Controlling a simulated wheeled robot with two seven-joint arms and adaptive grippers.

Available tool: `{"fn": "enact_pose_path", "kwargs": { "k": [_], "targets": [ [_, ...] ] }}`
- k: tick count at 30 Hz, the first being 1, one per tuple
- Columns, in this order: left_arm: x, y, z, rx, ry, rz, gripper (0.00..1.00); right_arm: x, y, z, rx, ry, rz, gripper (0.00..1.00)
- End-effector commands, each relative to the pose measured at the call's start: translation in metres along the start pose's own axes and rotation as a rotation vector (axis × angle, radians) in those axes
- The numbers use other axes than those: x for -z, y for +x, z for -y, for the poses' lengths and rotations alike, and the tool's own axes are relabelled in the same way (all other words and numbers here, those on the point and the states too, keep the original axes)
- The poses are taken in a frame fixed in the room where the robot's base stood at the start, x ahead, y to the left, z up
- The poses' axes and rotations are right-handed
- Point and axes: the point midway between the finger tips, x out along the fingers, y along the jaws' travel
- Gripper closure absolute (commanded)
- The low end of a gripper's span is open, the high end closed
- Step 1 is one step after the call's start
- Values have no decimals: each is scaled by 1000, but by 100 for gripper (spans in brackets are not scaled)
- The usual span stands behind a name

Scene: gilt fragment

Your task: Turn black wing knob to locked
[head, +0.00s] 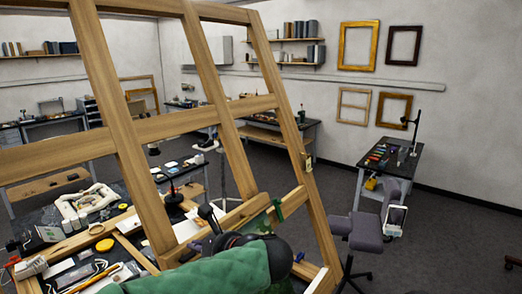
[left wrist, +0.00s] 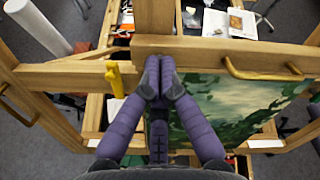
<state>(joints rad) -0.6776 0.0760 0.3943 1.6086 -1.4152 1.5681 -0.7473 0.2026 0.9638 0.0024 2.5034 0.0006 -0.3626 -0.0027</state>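My left gripper (head: 212,226) is at the lower rail of the large wooden easel (head: 125,132), beside a green painting (head: 258,224). In the left wrist view its two purple fingers (left wrist: 157,84) come together at the tips, against or just in front of a wooden rail (left wrist: 215,57). I cannot make out the black wing knob in either view; the fingers may hide it. Whether anything is between the tips does not show. My right gripper is not in view.
A yellow clamp (left wrist: 115,78) stands left of the fingers, and a brass handle (left wrist: 262,70) is on the rail at right. A cluttered table (head: 75,243) lies behind the easel.

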Motion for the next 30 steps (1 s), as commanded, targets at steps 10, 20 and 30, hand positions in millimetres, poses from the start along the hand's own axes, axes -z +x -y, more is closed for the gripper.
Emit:
{"fn": "enact_pose_path", "kwargs": {
  "k": [10,20,30],
  "targets": [
    [0,-12,-1,-1,2,1,100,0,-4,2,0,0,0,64],
    [-1,-18,-20,-1,3,0,100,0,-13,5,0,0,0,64],
    [3,-7,-36,-3,0,1,100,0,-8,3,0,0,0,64]
  ]
}}
